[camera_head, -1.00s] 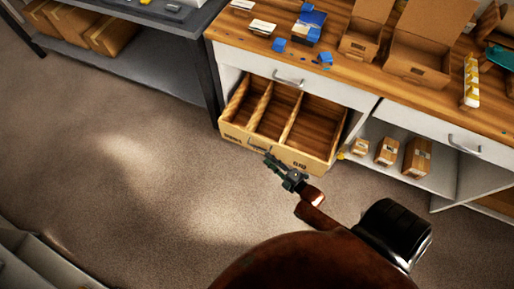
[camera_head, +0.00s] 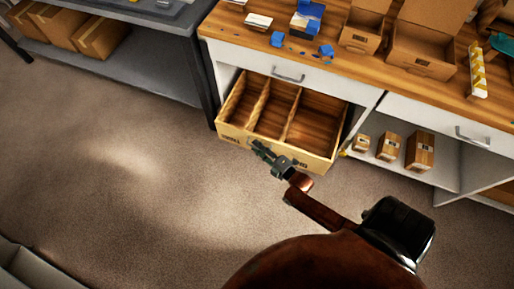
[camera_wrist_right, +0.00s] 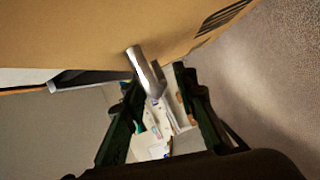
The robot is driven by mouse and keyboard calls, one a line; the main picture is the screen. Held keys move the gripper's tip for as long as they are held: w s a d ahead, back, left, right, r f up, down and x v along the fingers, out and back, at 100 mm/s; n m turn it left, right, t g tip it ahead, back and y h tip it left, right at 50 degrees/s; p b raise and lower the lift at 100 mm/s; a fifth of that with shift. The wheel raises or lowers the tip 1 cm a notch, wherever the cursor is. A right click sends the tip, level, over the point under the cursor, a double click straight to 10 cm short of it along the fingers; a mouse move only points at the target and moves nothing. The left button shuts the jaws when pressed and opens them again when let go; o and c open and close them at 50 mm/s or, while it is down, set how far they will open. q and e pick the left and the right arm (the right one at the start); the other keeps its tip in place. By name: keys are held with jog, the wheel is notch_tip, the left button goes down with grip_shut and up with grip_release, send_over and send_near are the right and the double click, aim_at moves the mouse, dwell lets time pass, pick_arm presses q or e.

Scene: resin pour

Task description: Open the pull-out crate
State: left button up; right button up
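The pull-out crate (camera_head: 235,138) is a wooden box with three long compartments, all empty. It stands partly out of the open bay under the workbench. My right gripper (camera_head: 260,150) is at the crate's front board and covers its handle in the head view. In the right wrist view, the silver handle (camera_wrist_right: 147,72) reaches between the fingers of my right gripper (camera_wrist_right: 157,82). The fingers are spread, with a gap visible beside the handle. The cardboard-coloured crate front (camera_wrist_right: 90,30) fills the top of that view. My left gripper is not in view.
The workbench top (camera_head: 350,65) holds open cardboard boxes (camera_head: 425,50) and blue pieces (camera_head: 305,18). A closed drawer (camera_head: 310,82) is above the crate. Small boxes (camera_head: 388,147) stand on a shelf to its right. The carpet (camera_head: 120,180) in front is clear.

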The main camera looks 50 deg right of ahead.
jog(key=shift+c, duration=0.2)
grip_shut()
dwell(0.4)
